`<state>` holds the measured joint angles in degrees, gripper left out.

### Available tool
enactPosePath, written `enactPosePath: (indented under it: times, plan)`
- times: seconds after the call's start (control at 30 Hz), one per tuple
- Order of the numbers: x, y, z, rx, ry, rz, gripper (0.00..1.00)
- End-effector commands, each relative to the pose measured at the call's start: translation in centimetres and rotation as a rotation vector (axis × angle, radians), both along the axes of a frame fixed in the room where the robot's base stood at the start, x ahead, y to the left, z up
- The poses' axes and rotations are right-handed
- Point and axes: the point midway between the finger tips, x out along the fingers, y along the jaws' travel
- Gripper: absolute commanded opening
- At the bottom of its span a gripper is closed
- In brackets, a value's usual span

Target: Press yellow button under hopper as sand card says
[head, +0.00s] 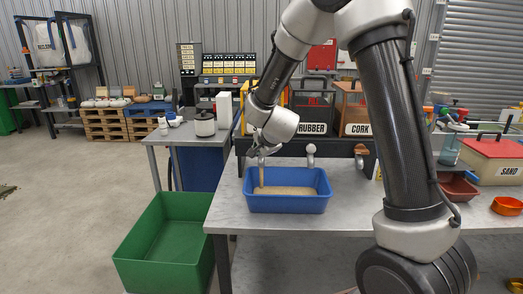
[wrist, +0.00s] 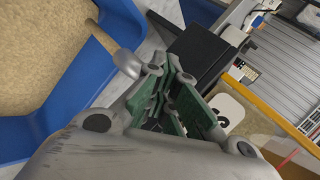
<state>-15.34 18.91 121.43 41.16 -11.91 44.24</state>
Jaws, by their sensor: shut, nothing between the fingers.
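My gripper (wrist: 172,78) is shut and empty in the wrist view, with its fingertips at a dark block (wrist: 198,52) beside a grey spout (wrist: 126,63). In the head view my wrist hides most of the gripper and the hopper behind it. A tan stream (head: 260,174) runs from the spout into a blue tub (head: 288,204), which holds sand-coloured grains (head: 290,190). I cannot make out the yellow button; the fingers or the block may hide it. No sand card can be read. A white label (wrist: 230,108) with black lettering is partly covered by the fingers.
Hoppers marked RUBBER (head: 312,128) and CORK (head: 357,129) stand to the right, with another spout (head: 310,151) below. A red-lidded box marked SAND (head: 508,171) is at far right. A green bin (head: 165,243) stands on the floor left of the bench (head: 228,212).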

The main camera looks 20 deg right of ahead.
Motion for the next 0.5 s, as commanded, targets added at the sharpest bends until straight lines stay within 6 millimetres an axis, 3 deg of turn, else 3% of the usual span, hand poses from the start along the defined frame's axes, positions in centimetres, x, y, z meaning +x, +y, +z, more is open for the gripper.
enactPosePath:
  times: [0.5]
  plan:
    - [-1.5,0.5,0.0,0.0,-0.001,0.0,0.0]
